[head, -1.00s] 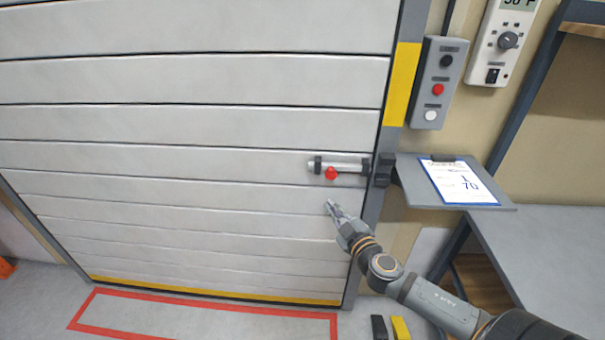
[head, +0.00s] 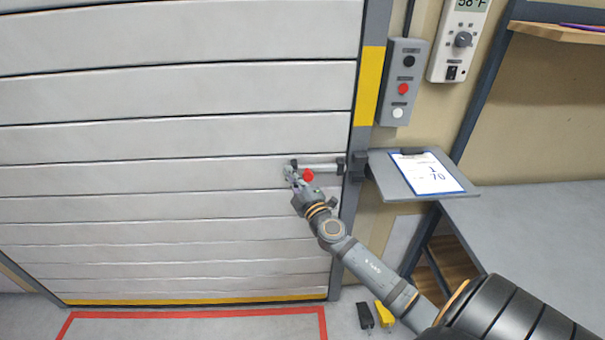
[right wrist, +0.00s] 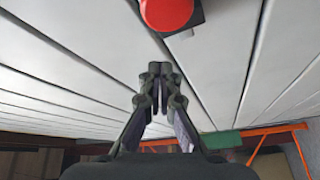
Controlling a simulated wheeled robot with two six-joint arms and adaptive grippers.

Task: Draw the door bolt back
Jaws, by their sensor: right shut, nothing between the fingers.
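The door bolt (head: 325,167) is a silvery bar lying across the white slatted door (head: 150,140) near its right edge, in dark brackets. Its right end reaches the dark catch (head: 359,167) on the door frame. The bolt's red knob (head: 308,175) shows in the head view, and large at the top of the right wrist view (right wrist: 166,12). My right gripper (head: 289,173) is shut and empty. Its tips are just left of the knob, close to the door face; whether they touch anything is unclear. My left gripper is out of view.
A grey button box (head: 399,82) and a thermostat (head: 459,40) hang on the wall right of the door. A small shelf (head: 400,191) with a clipboard (head: 427,173) juts out beside the catch. A grey table (head: 540,230) stands at right.

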